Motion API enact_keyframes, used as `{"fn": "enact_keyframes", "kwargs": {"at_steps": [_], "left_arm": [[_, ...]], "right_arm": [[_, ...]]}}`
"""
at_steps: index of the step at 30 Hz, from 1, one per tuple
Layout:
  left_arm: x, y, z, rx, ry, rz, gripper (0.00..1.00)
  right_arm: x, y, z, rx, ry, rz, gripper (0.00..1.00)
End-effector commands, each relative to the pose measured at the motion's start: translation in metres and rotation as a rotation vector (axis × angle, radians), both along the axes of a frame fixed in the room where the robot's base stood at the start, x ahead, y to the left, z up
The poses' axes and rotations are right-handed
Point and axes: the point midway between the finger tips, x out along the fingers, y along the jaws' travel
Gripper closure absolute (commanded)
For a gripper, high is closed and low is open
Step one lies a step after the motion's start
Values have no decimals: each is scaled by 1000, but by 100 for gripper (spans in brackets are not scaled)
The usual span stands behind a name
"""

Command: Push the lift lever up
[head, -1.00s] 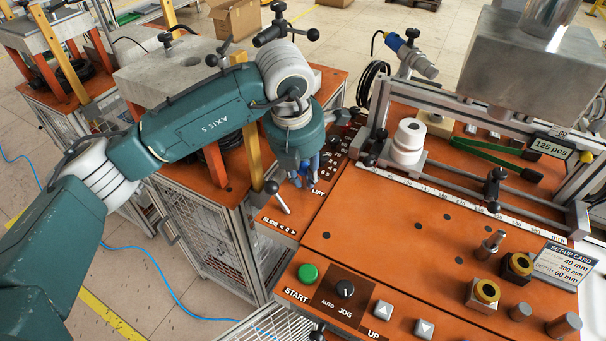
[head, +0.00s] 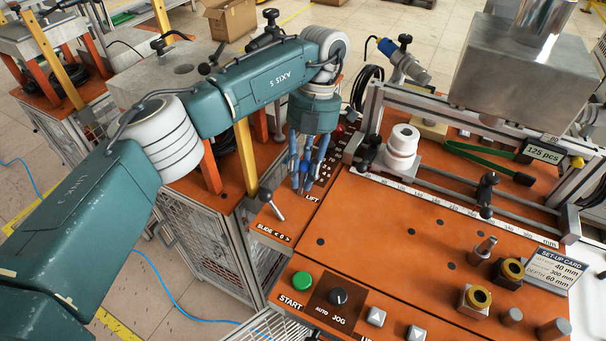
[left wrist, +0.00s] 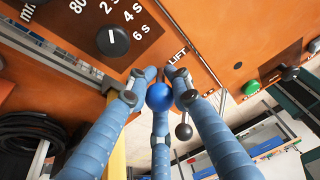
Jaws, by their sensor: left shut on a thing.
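The lift lever's blue ball knob (left wrist: 160,97) sits between the three blue fingers of my left gripper (left wrist: 158,84) in the left wrist view. The printed LIFT label (left wrist: 177,55) is just beyond the fingertips. In the head view my left gripper (head: 304,180) hangs down over the orange panel beside the LIFT label (head: 312,198), shut around the blue knob (head: 305,166). The fingers partly hide the knob, and the lever's shaft is not clear. My right gripper is not in view.
The slide lever (head: 271,204), with a black ball, stands close to my left gripper; its ball (left wrist: 184,131) also shows in the left wrist view. A black dial (left wrist: 113,41) is near the fingers. A green START button (head: 302,281) and mode knob (head: 338,297) are in front.

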Motion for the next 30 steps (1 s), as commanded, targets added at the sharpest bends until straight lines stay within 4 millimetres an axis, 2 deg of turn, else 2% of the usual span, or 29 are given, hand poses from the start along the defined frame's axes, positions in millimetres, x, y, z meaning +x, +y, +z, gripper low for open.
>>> {"fn": "enact_keyframes", "kwargs": {"at_steps": [14, 15, 17, 26, 30], "left_arm": [[0, 1, 0, 7, 10, -1, 100], [0, 1, 0, 7, 10, -1, 78], [0, 1, 0, 6, 9, -1, 70], [1, 0, 2, 5, 7, 0, 70], [6, -2, 17, 5, 5, 1, 70]], "right_arm": [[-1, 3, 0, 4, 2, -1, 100], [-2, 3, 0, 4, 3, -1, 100], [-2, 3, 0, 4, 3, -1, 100], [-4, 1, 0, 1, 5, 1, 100], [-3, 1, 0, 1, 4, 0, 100]]}}
